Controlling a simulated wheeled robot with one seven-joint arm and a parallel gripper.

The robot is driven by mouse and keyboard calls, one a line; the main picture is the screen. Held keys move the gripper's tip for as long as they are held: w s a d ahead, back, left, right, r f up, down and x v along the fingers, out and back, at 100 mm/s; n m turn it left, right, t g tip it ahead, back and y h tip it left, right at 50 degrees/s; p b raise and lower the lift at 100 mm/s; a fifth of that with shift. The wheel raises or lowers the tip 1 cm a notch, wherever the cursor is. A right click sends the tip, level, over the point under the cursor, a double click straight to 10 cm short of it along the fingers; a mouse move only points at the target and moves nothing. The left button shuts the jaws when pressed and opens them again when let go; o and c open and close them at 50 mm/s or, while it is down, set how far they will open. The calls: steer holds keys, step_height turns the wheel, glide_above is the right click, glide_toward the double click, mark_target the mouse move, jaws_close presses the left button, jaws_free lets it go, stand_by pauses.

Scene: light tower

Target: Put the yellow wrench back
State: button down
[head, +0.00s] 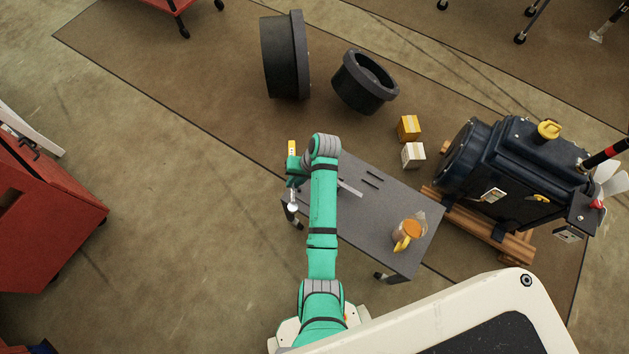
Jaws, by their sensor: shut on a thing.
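My gripper (294,182) is at the left end of the small grey table (385,205), seen from above and partly hidden by my own green wrist. It is shut on what looks like the yellow wrench (291,148). A yellow end sticks out above the gripper, and a silvery round end shows below it, beyond the table's left edge. The middle of the wrench and the fingertips are hidden. The wrench's height over the table or floor cannot be told.
On the table lie a light flat strip (350,188), dark slots and an orange-yellow item (408,233). A dark blue machine (520,170) stands on wooden beams to the right. Two small boxes (409,128) and black round parts (286,57) lie behind. A red cabinet (45,210) stands left; floor between is clear.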

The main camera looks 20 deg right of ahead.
steer(key=s+d+f+m+h, duration=0.1)
steer(key=d+m+h, duration=0.2)
steer(key=m, duration=0.9)
steer(key=s+d+f+m+t+h, duration=0.1)
steer(key=m+h, duration=0.4)
steer(key=m, duration=0.8)
steer(key=s+d+f, duration=0.1)
steer(key=d, duration=0.1)
steer(key=shift+s+d+f, duration=0.15)
steer(key=shift+s+d, duration=0.05)
steer(key=shift+d, duration=0.2)
step_height(320, 180, down, 6)
steer(key=shift+f, duration=0.25)
steer(key=shift+f, duration=1.2)
steer(key=c, duration=1.7)
jaws_free()
